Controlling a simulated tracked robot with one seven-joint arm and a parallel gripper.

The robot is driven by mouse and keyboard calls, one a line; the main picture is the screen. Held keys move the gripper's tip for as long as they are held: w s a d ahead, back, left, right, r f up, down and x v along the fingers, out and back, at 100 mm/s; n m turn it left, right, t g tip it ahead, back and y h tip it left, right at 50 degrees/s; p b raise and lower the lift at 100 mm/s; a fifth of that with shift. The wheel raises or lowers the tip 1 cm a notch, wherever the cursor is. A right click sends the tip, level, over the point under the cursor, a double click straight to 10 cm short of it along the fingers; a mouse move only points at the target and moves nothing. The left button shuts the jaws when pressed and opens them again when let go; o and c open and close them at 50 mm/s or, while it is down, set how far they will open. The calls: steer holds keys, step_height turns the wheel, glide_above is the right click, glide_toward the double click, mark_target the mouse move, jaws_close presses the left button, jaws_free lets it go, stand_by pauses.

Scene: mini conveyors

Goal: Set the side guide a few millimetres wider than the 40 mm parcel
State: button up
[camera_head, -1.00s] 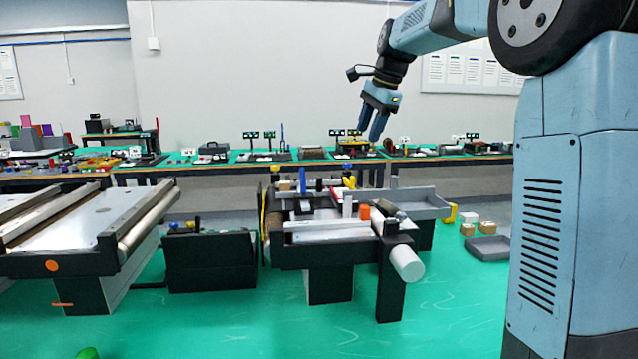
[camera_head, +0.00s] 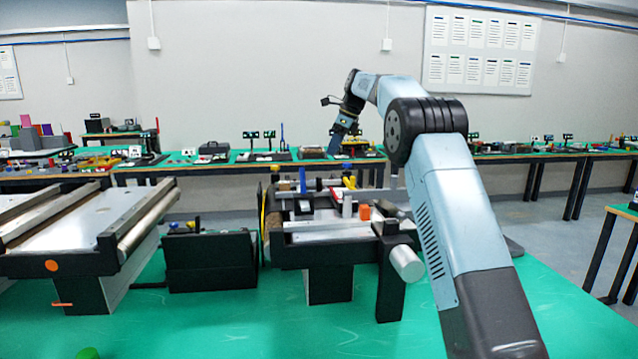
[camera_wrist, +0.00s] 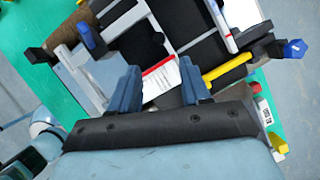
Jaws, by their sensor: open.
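The mini conveyor (camera_head: 290,256) stands in the middle of the head view, with light rails and small fittings on top. My gripper (camera_head: 341,138) is raised above and behind it. In the wrist view, my gripper (camera_wrist: 160,66) has its two blue fingers apart with nothing held. Below and between them is a white strip with a red edge (camera_wrist: 160,78). A second white bar with a red edge (camera_wrist: 222,25) lies further up. A blue knob (camera_wrist: 86,36) sits at the left. I cannot tell which bar is the side guide. An orange block (camera_head: 364,212) stands on the conveyor; I cannot identify the 40 mm parcel.
A yellow bar (camera_wrist: 227,67) lies right of the fingers in the wrist view, with another blue knob (camera_wrist: 294,48) beyond. A larger roller conveyor (camera_head: 90,220) and a black box (camera_head: 210,262) stand left. My arm hides the right end of the mini conveyor.

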mark_target(319, 191)
steer(key=x, duration=1.3)
steer(key=shift+w+a+f, duration=0.15)
steer(key=shift+f, duration=0.2)
steer(key=shift+c, duration=0.5)
jaws_close()
